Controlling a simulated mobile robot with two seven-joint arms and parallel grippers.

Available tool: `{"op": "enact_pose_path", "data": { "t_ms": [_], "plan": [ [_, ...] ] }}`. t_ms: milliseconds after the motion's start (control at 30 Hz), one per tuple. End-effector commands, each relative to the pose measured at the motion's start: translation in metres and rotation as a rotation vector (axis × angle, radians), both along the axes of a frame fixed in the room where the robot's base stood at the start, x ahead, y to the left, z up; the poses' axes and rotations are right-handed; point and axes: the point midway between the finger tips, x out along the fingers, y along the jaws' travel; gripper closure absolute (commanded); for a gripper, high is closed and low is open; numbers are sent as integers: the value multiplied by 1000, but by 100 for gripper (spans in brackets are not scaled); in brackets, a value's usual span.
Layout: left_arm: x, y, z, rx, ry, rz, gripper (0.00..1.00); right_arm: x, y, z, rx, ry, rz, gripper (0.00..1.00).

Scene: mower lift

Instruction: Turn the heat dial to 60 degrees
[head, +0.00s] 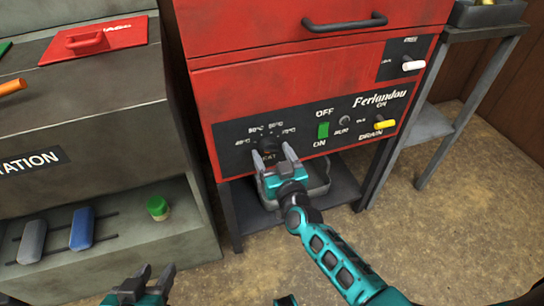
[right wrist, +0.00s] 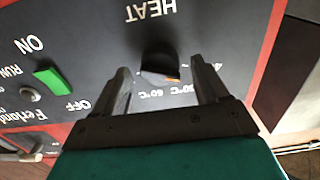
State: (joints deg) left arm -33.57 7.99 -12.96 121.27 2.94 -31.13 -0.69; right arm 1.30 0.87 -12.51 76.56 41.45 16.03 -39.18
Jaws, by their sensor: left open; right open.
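The dark round heat dial (head: 269,150) is on the black control panel of the red machine, with degree markings in an arc above it. My right gripper (head: 274,152) is open in front of the dial, a finger on each side. In the right wrist view the dial (right wrist: 158,62) shows between the two open fingers (right wrist: 160,78); contact cannot be told. A small orange mark on the dial's edge lies near the 50 and 60 markings, its exact setting unclear. My left gripper (head: 143,280) is open and empty at the bottom left, away from the machine.
A green ON/OFF switch (head: 323,130), a small run knob or lamp (head: 345,121) and a yellow drain handle (head: 385,124) are right of the dial. A grey tray (head: 316,184) sits below the machine. A grey station (head: 95,110) stands to the left.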

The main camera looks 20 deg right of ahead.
Motion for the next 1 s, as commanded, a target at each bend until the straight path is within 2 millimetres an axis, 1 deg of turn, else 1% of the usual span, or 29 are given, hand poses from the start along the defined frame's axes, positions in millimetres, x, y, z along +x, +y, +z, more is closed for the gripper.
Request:
{"op": "enact_pose_path", "data": {
  "t_ms": [100,400,900,967,1000],
  "plan": [
    [2,-1,1,-2,-7,-2,57,6,0,0,0,0,0,26],
    [4,-2,5,-4,-16,-3,57,7,0,0,0,1,0,27],
    [2,0,0,3,-7,-4,57,7,0,0,0,0,0,75],
    [2,0,0,3,-6,-4,57,7,0,0,0,0,0,81],
    [2,0,0,3,-6,-4,57,7,0,0,0,0,0,82]
  ]
}}
